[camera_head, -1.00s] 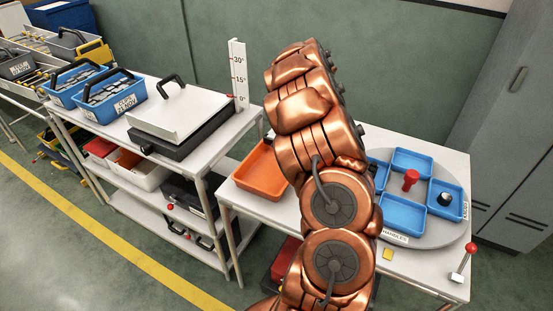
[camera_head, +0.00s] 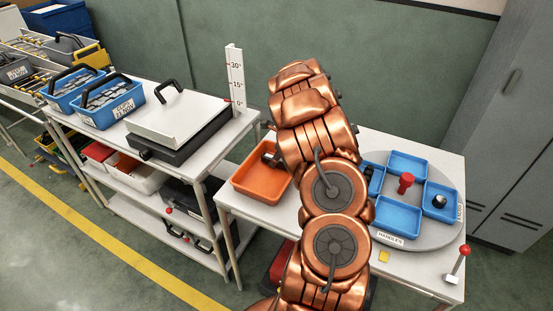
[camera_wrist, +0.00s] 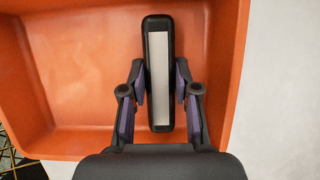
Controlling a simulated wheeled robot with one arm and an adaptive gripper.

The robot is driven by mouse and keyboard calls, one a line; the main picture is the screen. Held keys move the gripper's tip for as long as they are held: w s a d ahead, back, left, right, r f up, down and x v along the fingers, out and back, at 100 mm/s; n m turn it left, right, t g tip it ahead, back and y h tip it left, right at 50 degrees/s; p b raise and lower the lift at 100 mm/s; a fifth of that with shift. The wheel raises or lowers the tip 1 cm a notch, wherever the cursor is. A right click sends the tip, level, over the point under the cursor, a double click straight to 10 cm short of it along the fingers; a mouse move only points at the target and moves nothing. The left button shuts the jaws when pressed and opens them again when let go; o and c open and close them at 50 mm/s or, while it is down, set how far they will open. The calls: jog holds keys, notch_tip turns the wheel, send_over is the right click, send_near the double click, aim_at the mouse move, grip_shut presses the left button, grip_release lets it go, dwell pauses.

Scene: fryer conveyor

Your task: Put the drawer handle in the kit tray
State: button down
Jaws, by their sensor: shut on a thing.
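The drawer handle (camera_wrist: 158,70) is a long black bar with a pale grey strip along it. In the wrist view my gripper (camera_wrist: 160,88) has a finger on each side of it and is shut on it. The handle lies over the inside of the orange kit tray (camera_wrist: 80,149), nearer its right wall. I cannot tell whether it touches the tray floor. In the head view the orange tray (camera_head: 246,184) stands on the white table, left of my copper arm. Something dark shows at its far right rim; my arm hides most of my gripper there.
A grey turntable (camera_head: 440,231) with several blue trays (camera_head: 398,216) and a red knob (camera_head: 406,182) stands right of my arm. A short red-topped post (camera_head: 460,262) is at the table's right corner. A scale with an angle post (camera_head: 236,78) stands on the left bench.

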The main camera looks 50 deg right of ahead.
jog(key=shift+f, duration=0.15)
jog(key=c, duration=0.9)
grip_release()
jog(key=shift+o, duration=0.2)
